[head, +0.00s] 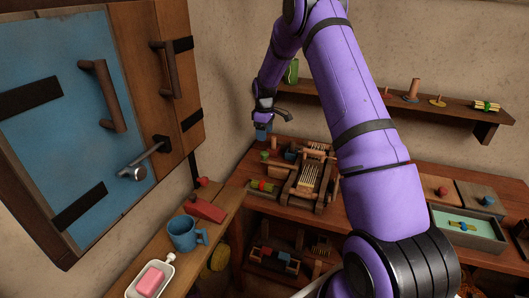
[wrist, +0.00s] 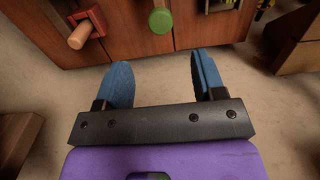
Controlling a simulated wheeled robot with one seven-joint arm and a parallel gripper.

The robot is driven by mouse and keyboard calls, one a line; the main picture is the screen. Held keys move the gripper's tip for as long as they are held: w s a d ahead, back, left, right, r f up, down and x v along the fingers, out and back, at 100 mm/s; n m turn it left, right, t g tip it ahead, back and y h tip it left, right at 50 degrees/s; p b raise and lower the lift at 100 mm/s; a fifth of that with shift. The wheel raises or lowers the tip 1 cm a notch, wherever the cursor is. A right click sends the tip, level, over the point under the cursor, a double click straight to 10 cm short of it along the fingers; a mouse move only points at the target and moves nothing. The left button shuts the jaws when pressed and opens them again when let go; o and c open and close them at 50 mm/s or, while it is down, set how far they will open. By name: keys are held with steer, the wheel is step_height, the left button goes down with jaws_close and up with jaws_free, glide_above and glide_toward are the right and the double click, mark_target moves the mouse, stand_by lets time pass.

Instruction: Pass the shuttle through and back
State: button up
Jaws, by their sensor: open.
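A small wooden loom (head: 312,178) with pale warp threads stands on the bench, left of my arm in the head view. A red and green piece (head: 264,186) lies at the loom's left side; I cannot tell whether it is the shuttle. My gripper (head: 262,131) hangs above the bench, to the left of and higher than the loom. In the wrist view my gripper (wrist: 163,82) is open, its two blue fingers wide apart with nothing between them. The loom is not clearly recognisable in the wrist view.
A blue-panelled wooden door (head: 85,110) with handles stands at left. A blue mug (head: 184,233), a red wedge (head: 206,208) and a dish with pink soap (head: 150,281) line the left counter. A tray (head: 440,214) sits at right, below a wall shelf (head: 450,112).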

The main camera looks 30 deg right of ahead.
mark_target(265, 153)
step_height(265, 153, down, 9)
steer(key=shift+f, duration=0.2)
stand_by(0.3)
